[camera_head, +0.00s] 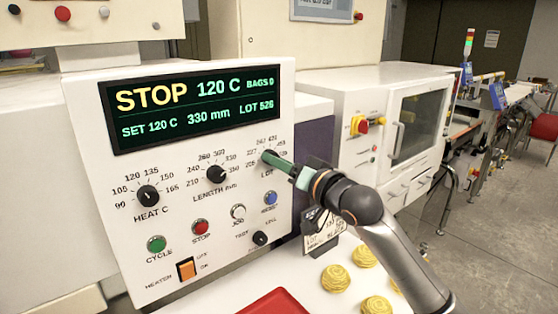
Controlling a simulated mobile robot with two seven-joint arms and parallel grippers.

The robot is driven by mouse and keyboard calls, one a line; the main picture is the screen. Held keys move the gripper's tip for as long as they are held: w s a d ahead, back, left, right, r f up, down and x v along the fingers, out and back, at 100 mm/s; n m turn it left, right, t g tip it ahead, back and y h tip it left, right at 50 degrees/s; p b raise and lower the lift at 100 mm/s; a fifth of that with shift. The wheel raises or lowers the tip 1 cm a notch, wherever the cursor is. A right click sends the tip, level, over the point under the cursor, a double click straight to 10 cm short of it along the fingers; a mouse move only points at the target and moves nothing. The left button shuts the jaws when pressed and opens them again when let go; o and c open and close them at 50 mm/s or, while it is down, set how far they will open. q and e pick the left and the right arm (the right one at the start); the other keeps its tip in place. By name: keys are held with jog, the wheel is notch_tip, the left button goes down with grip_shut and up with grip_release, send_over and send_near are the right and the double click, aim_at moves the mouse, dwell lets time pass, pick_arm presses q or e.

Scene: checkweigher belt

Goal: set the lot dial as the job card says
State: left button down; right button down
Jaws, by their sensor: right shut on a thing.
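The lot dial (267,155) is the rightmost of three black knobs on the white control panel (120,240). My right gripper (278,163) is shut on it, coming in from the right, and its fingers hide most of the knob and its pointer. The display (195,104) reads STOP, 120 C, BAGS 0, SET 120 C, 330 mm and LOT 526. The job card (322,232) stands below my right wrist, tilted and partly covered; it shows the word LOT, but its number is not legible. My left gripper is not in view.
The heat dial (148,195) and length dial (216,174) sit left of the lot dial. Buttons, including the blue reset (270,198), lie close below my gripper. Several yellow nests (336,279) and a red tray (274,303) are on the white surface in front.

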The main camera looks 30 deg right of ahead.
dwell(0.4)
jog(key=shift+c, duration=2.2)
grip_release()
jog(key=s+d+b, duration=0.1)
jog(key=s+b, duration=0.2)
jog(key=s, duration=0.9)
jog(key=shift+s, duration=0.25)
